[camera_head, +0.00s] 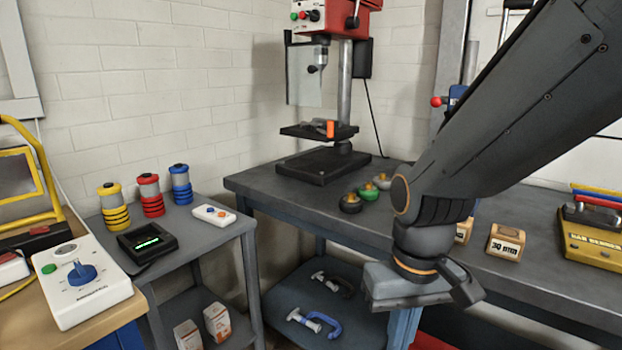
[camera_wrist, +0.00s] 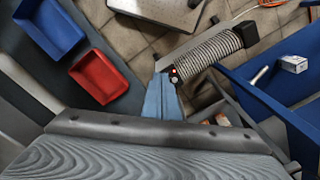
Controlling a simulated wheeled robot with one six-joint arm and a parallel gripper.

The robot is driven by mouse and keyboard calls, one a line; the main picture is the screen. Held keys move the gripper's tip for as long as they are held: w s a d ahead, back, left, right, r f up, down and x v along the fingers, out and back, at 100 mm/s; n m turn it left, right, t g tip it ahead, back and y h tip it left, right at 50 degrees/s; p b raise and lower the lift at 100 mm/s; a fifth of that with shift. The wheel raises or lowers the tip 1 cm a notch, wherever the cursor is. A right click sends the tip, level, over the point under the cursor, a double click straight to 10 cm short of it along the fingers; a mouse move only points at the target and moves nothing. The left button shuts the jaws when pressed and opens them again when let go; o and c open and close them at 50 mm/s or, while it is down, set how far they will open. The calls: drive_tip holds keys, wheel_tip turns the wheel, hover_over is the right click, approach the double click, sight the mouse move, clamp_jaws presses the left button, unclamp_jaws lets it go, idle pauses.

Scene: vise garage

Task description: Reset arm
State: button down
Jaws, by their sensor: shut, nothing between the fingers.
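My arm reaches in from the upper right of the head view. Its end, my gripper (camera_head: 415,288), hangs in front of the dark workbench (camera_head: 290,195), above the lower shelf level in the picture. The gripper looks shut and holds nothing that I can see. Its fingertips are hard to make out from this side. In the wrist view a large grey ridged surface fills the bottom, and I cannot tell for sure what it is.
A drill press (camera_head: 325,165) stands on the workbench, with several round knobs (camera_head: 368,194) and wooden blocks (camera_head: 506,242) nearby. Clamps (camera_head: 315,322) lie on the lower blue shelf. The wrist view shows a blue bin (camera_wrist: 50,28), a red bin (camera_wrist: 104,77) and tiled floor (camera_wrist: 130,45).

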drive_tip(key=d+r+m+p, duration=0.1)
drive_tip(key=d+r+p, duration=0.5)
drive_tip(key=p, duration=0.3)
drive_tip(key=shift+s+m+p, duration=0.3)
drive_tip(key=shift+s+m, duration=0.1)
